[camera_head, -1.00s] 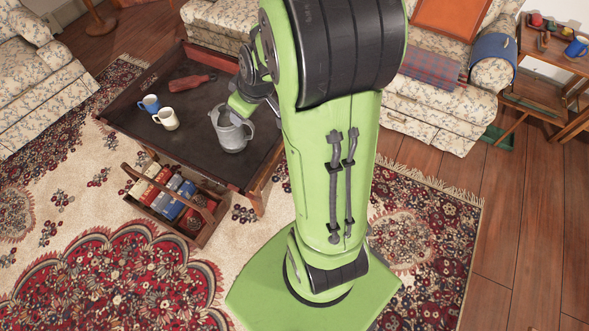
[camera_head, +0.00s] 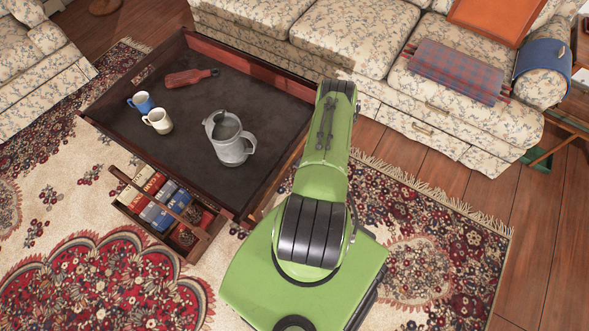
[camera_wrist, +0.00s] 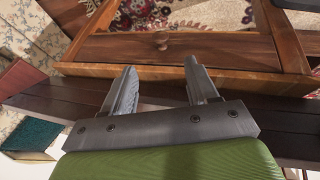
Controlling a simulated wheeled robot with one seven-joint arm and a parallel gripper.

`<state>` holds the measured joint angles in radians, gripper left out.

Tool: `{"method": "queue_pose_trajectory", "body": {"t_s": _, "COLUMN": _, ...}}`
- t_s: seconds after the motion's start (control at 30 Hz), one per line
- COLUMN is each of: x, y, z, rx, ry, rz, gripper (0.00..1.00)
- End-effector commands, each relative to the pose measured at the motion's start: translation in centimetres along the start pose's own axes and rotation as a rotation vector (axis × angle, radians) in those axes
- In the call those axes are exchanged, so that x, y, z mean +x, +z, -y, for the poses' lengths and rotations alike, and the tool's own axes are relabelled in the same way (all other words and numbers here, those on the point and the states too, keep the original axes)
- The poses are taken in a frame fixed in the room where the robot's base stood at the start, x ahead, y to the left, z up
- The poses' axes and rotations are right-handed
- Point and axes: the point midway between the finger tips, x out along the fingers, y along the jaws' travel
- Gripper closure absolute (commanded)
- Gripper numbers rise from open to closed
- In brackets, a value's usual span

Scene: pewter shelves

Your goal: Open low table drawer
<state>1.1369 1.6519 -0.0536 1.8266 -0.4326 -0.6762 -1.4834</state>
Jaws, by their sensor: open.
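The low table (camera_head: 113,122) has a dark top with a raised wooden rim and stands left of my arm in the head view. In the wrist view its drawer front (camera_wrist: 215,47) is a brown wooden panel with a small round knob (camera_wrist: 162,42) in the middle. The panel looks flush in its frame. My gripper (camera_wrist: 160,68) is open and empty, its two fingers pointing towards the drawer front. The knob lies beyond the fingertips, between them sideways, apart from both. My gripper is hidden in the head view.
On the table are a grey metal pitcher (camera_head: 231,147), a blue mug (camera_head: 142,102), a cream mug (camera_head: 158,121) and red bellows (camera_head: 190,77). A wooden caddy of books (camera_head: 160,208) stands on the rug before the table. A floral sofa (camera_head: 340,38) stands behind.

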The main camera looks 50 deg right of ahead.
Motion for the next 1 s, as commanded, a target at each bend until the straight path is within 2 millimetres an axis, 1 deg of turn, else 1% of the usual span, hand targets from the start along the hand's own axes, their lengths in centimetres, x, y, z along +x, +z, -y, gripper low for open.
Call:
{"method": "queue_pose_trajectory", "body": {"t_s": 0.03, "x": 2.0, "y": 0.2, "z": 0.2, "rx": 0.001, "ry": 0.001, "rz": -0.001, "gripper": 0.42}}
{"method": "queue_pose_trajectory", "body": {"t_s": 0.2, "x": 6.3, "y": 0.2, "z": 0.2, "rx": 0.001, "ry": 0.000, "rz": -0.001, "gripper": 0.42}}
{"method": "queue_pose_trajectory", "body": {"t_s": 0.3, "x": 8.7, "y": 0.2, "z": 0.2, "rx": 0.002, "ry": 0.000, "rz": -0.001, "gripper": 0.42}}
{"method": "queue_pose_trajectory", "body": {"t_s": 0.43, "x": 11.0, "y": 0.2, "z": 0.2, "rx": 0.002, "ry": 0.000, "rz": 0.000, "gripper": 0.42}}
{"method": "queue_pose_trajectory", "body": {"t_s": 0.57, "x": 12.0, "y": 0.1, "z": 0.1, "rx": 0.001, "ry": -0.001, "rz": 0.002, "gripper": 0.42}}
{"method": "queue_pose_trajectory", "body": {"t_s": 0.8, "x": 12.0, "y": 0.1, "z": 0.1, "rx": 0.001, "ry": -0.002, "rz": 0.002, "gripper": 0.42}}
{"method": "queue_pose_trajectory", "body": {"t_s": 0.83, "x": 12.0, "y": 0.1, "z": 0.1, "rx": 0.001, "ry": -0.002, "rz": 0.002, "gripper": 0.43}}
{"method": "queue_pose_trajectory", "body": {"t_s": 1.0, "x": 12.0, "y": 0.0, "z": 0.1, "rx": 0.001, "ry": -0.002, "rz": 0.002, "gripper": 0.69}}
